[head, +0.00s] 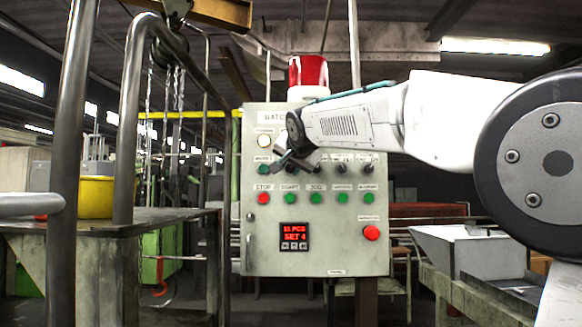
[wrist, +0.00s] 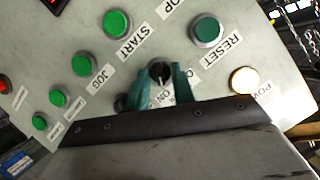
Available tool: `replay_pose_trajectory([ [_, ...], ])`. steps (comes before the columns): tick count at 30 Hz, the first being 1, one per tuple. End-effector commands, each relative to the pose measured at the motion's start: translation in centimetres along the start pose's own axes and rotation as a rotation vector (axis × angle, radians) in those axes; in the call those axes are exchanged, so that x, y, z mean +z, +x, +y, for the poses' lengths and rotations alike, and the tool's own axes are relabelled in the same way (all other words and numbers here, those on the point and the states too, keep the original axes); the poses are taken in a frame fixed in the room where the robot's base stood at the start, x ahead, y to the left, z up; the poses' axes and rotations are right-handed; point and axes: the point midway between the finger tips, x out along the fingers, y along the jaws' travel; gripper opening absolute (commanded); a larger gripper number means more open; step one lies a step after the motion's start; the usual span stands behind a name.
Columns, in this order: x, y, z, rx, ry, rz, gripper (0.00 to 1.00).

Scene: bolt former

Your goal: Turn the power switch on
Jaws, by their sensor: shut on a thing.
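The power switch is a black rotary knob (wrist: 160,72) on the grey control panel (head: 330,258). In the wrist view it sits between the two teal fingers of my gripper (wrist: 160,84), which is shut on it. An "ON" label shows just below the knob, partly covered by the gripper. A pale line on the knob runs roughly up and down in the picture. In the head view my gripper (head: 284,160) is at the panel's upper left and hides the switch. The power lamp (wrist: 244,80) looks bright whitish with an amber rim; it also shows in the head view (head: 264,141).
A green RESET button (wrist: 207,29) lies close to my gripper. A red STOP button (head: 263,198) and several green buttons line the row below, above a red-lit display (head: 295,236). A red emergency button (head: 371,232) is at lower right. Metal rails (head: 128,120) stand left.

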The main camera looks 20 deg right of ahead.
Motion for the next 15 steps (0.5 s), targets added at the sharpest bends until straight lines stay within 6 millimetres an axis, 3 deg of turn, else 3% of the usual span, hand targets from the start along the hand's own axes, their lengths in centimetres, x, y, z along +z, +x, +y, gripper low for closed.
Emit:
replay_pose_trajectory([
  [11, 0.06, 0.03, 0.02, -0.001, 0.004, -0.001, 0.02],
  [12, 0.06, 0.03, 0.03, -0.001, 0.004, -0.001, 0.31],
  [14, 0.06, 0.03, 0.02, -0.001, 0.004, -0.001, 0.46],
  [15, 0.05, 0.03, 0.02, -0.001, 0.004, -0.001, 0.46],
])
